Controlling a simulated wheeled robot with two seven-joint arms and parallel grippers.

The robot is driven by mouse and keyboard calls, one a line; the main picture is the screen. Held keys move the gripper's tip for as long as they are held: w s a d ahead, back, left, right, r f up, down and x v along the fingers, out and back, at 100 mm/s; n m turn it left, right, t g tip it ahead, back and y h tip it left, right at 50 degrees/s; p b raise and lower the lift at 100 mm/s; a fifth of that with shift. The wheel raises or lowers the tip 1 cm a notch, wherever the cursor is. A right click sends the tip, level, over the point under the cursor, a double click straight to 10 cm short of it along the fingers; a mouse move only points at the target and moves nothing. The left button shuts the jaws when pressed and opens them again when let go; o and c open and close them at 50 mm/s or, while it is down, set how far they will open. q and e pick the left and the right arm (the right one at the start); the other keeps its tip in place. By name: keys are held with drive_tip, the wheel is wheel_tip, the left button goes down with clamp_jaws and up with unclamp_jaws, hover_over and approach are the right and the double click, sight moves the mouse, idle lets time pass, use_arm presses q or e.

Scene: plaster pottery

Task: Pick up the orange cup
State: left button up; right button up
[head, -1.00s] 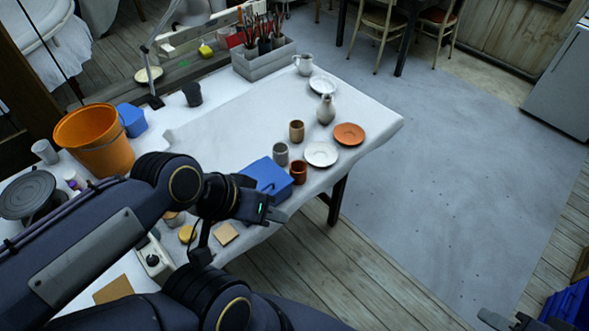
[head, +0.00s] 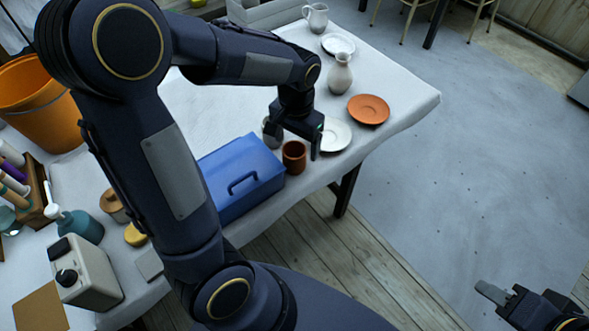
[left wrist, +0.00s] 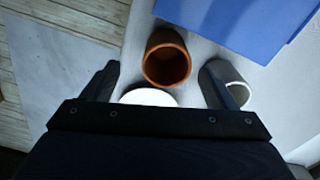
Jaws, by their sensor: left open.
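The orange-brown cup (head: 294,157) stands upright on the table near its front edge, between the blue box and the white saucer. My left gripper (head: 293,143) is open and empty over the table by the cup. In the left wrist view the cup (left wrist: 167,62) shows its open mouth, lying ahead of and between the two spread fingers of the left gripper (left wrist: 157,82). I see no contact with the cup. My right gripper (head: 497,296) is at the lower right, away from the table; its jaw state is unclear.
The blue box (head: 240,170) stands close left of the cup. A grey cup (left wrist: 236,82) is beside one left finger. The white saucer (head: 338,134), orange plate (head: 368,109) and a vase (head: 340,74) are behind and to the right. The table's front edge is close.

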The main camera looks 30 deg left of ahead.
sight(294, 161)
use_arm(q)
drive_tip(key=f, duration=0.8)
drive_tip(key=shift+a, duration=0.4)
drive_tip(key=c, duration=1.1)
